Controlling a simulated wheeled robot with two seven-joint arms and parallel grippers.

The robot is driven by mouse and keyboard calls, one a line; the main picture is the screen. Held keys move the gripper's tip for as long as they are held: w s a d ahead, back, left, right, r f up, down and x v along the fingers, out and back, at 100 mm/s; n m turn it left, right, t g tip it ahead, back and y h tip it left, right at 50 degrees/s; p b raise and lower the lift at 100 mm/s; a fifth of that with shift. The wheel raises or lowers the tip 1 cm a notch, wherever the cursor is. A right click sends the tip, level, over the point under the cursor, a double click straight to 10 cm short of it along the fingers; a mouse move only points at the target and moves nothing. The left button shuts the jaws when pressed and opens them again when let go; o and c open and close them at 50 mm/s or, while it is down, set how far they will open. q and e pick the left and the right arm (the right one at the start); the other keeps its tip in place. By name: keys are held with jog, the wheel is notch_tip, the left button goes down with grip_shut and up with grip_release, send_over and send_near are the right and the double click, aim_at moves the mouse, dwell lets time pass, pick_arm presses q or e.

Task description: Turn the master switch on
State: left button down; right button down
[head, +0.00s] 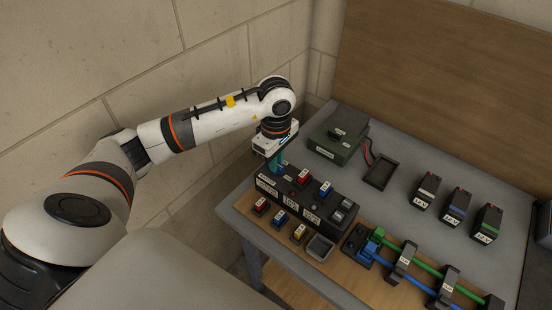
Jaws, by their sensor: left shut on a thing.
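A long black chassis box (305,205) with white labels stands on the grey table, with red, blue and grey pieces on its top. My left gripper (275,167) comes down from above at the box's far left end. Its teal fingers are shut on a small part there, which I take to be the master switch. The fingers hide that part, so its position cannot be made out. My right gripper is not in view.
A green box (338,137) with a black top part stands behind, beside a shallow black tray (381,173). Several labelled black blocks stand at right. Small coloured pieces and green and blue rods (425,262) lie in front. A wall borders the left.

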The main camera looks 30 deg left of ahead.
pick_arm(q)
jog(key=shift+f+n+b, duration=0.1)
jog(key=shift+n+b, duration=0.7)
jog(key=shift+n, duration=0.1)
jog(key=shift+n+b, duration=0.9)
jog(key=shift+n, duration=0.3)
jog(key=n+b, duration=0.2)
jog(key=n, duration=0.3)
jog(key=shift+n+b, duration=0.3)
jog(key=shift+b, duration=0.1)
jog(key=n+b, duration=0.1)
jog(key=n, duration=0.3)
jog(key=shift+b, duration=0.3)
jog(key=shift+n+b, duration=0.4)
jog(key=shift+n, duration=1.6)
jog(key=shift+r, duration=0.2)
jog(key=c, duration=1.4)
grip_release()
